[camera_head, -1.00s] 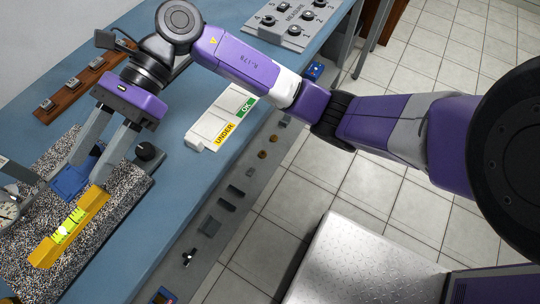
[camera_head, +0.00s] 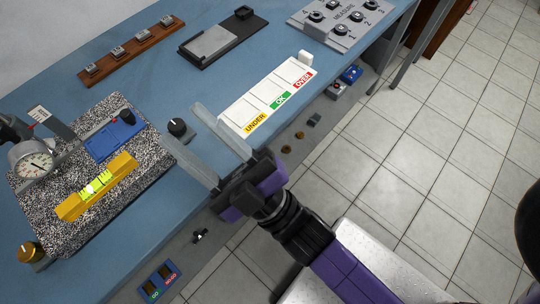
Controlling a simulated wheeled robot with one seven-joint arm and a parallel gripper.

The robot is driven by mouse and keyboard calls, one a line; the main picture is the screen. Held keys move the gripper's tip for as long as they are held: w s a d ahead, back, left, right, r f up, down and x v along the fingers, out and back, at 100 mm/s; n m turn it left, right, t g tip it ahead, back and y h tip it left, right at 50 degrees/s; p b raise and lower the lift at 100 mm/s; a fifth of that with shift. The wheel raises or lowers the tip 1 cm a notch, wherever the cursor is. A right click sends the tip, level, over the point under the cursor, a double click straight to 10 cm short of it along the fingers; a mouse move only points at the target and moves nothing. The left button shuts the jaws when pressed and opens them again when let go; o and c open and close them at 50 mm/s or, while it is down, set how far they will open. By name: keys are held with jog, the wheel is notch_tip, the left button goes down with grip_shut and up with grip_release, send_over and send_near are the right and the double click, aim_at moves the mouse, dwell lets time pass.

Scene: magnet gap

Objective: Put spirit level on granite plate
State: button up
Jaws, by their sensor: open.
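The spirit level (camera_head: 97,187) is a yellow bar with a bright green vial. It lies on the speckled granite plate (camera_head: 85,226) at the left of the head view, in front of a blue block. My gripper (camera_head: 178,124) is open and empty. Its two grey fingers are spread and point up and left, right of the plate and apart from the level, near the black knob. Nothing hides the level.
A dial gauge (camera_head: 34,165) on a stand and a blue block (camera_head: 115,136) are on the plate. A black knob (camera_head: 177,128) and a white UNDER/OK/OVER tray (camera_head: 262,97) are close to my fingers. A wooden rack (camera_head: 130,48) stands at the back. Blue bench surface is free behind the plate.

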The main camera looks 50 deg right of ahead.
jog(key=s+d+f+m+g+h, duration=0.1)
jog(key=s+d+f+m+g, duration=0.3)
jog(key=s+f, duration=0.4)
jog(key=s+d+f+m+g+h, duration=0.2)
jog(key=s+d+f+m+g, duration=0.3)
jog(key=s+f+g, duration=0.2)
jog(key=s+f, duration=0.2)
jog(key=shift+s+h, duration=0.3)
jog(key=shift+s, duration=0.1)
jog(key=shift+d+r, duration=0.1)
notch_tip(320, 180, up, 4)
jog(key=p, duration=0.3)
jog(key=shift+p, duration=0.4)
